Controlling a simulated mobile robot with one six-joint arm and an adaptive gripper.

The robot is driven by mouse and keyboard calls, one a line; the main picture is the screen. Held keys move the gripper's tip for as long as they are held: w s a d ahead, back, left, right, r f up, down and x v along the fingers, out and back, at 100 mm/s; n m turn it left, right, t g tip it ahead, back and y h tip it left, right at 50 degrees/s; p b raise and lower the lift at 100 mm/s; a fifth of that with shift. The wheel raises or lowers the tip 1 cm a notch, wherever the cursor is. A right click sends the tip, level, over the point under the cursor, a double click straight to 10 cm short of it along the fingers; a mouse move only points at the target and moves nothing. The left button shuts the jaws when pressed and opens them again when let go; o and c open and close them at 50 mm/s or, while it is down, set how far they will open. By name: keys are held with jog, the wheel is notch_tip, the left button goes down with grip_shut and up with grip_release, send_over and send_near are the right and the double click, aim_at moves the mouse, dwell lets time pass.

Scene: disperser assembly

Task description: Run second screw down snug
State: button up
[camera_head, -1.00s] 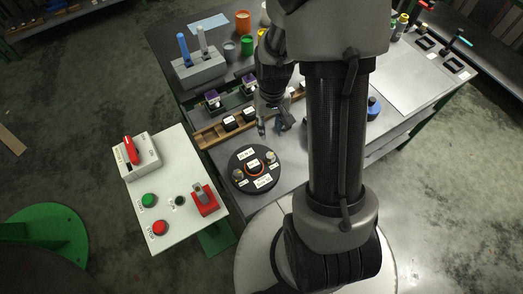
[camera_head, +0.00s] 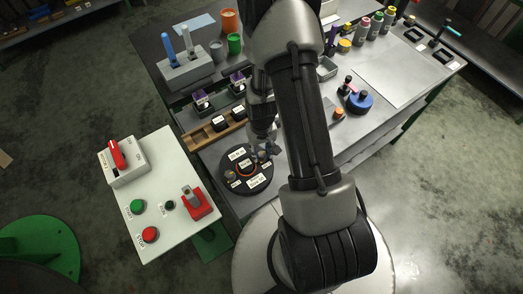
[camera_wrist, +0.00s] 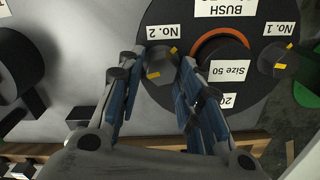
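The black round disperser base (camera_head: 240,186) sits at the table's front edge, with white labels and an orange ring around its centre. In the wrist view, the second screw (camera_wrist: 159,66), a grey hex head with a yellow mark, stands beside the "No. 2" label. The first screw (camera_wrist: 279,60), also yellow-marked, is by the "No. 1" label. My gripper (camera_wrist: 161,62) is open, with one finger on each side of the second screw; the fingertips look close to it but not clamped. In the head view my gripper (camera_head: 263,149) is over the disc's right side.
A white panel (camera_head: 165,190) with a red switch, green and red buttons stands to the left. A wooden rack (camera_head: 205,137) with black blocks lies behind the disc. A blue round part (camera_head: 359,104) lies to the right.

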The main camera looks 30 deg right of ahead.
aim_at(263, 152)
jog(key=shift+c, duration=0.2)
jog(key=c, duration=0.7)
jog(key=m+b, duration=0.1)
jog(key=m, duration=0.3)
jog(key=shift+d+m, duration=0.1)
jog(key=shift+m, duration=0.2)
jog(key=shift+c, duration=0.2)
jog(key=o, duration=0.8)
notch_tip(263, 152, up, 12)
